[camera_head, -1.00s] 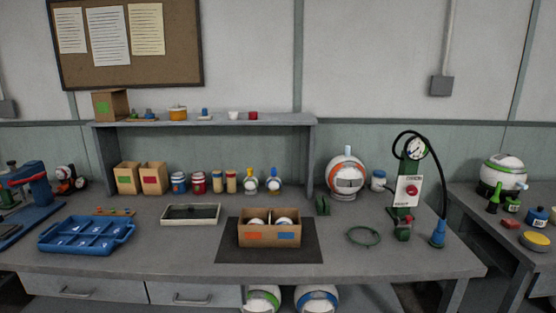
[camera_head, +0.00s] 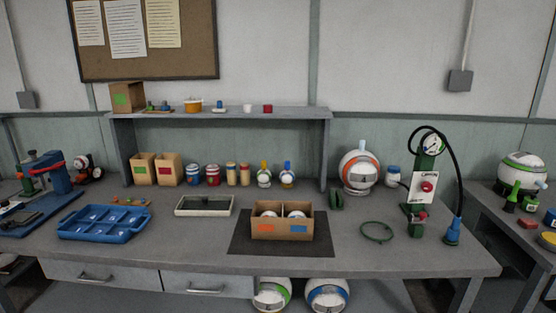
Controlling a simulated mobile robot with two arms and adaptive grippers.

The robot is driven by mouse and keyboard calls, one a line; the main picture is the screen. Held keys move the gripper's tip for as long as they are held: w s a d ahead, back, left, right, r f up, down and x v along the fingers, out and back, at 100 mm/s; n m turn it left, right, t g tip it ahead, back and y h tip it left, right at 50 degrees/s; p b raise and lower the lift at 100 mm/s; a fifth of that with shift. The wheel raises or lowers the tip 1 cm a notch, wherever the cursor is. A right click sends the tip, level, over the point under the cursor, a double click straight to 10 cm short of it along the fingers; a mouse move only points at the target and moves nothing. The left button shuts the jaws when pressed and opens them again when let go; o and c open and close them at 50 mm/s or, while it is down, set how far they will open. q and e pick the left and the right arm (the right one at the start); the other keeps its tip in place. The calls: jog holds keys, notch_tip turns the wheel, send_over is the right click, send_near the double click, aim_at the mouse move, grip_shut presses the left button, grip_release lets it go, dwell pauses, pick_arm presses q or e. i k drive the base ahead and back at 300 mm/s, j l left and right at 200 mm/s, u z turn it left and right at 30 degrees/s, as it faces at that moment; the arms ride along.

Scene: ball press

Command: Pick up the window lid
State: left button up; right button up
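I cannot tell for sure which thing is the window lid. A flat pale-rimmed piece with a dark, pane-like middle (camera_head: 204,206) lies on the workbench, left of the cardboard box. A cardboard box (camera_head: 282,230) with an orange and a blue label stands on a dark mat (camera_head: 240,247) and holds two white round items, mostly hidden by its walls. Neither of my grippers is in view.
A blue compartment tray (camera_head: 105,224) lies at the left. A green press with gauge and hose (camera_head: 425,185) stands at the right, with a green ring (camera_head: 377,232) beside it. Jars and bottles stand under the shelf (camera_head: 225,115). The bench front (camera_head: 200,262) is clear.

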aim_at(189, 205)
jog(key=i+l, duration=0.15)
jog(key=i, duration=0.4)
jog(key=i+l+u, duration=0.1)
jog(key=i, duration=0.4)
